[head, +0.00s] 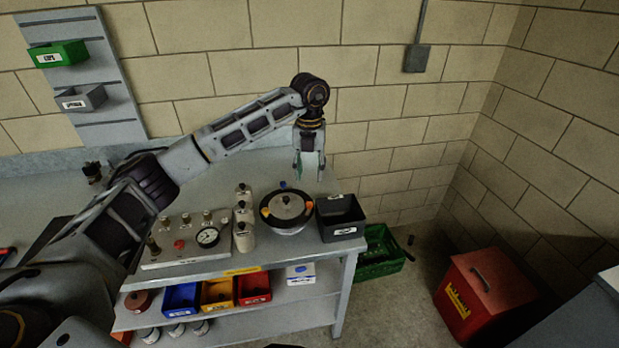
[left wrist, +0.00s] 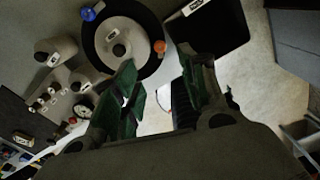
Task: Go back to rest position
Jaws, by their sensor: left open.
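My left gripper (head: 309,166) hangs fingers down above the back right part of the workbench, behind the round black-rimmed device and the black bin. In the left wrist view its two green-padded fingers (left wrist: 158,100) are spread apart with nothing between them. The round device (head: 287,207) has a pale lid, a dark knob and blue and orange marks on its rim; it also shows in the left wrist view (left wrist: 122,30). My left arm reaches across the bench from the lower left. My right gripper is in neither view.
A black bin (head: 341,219) stands at the bench's right end. White bottles (head: 243,218) and a gauge panel (head: 188,240) stand left of the round device. Colored bins (head: 218,292) sit on the shelf below. A green crate (head: 379,255) and red box (head: 484,292) are on the floor.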

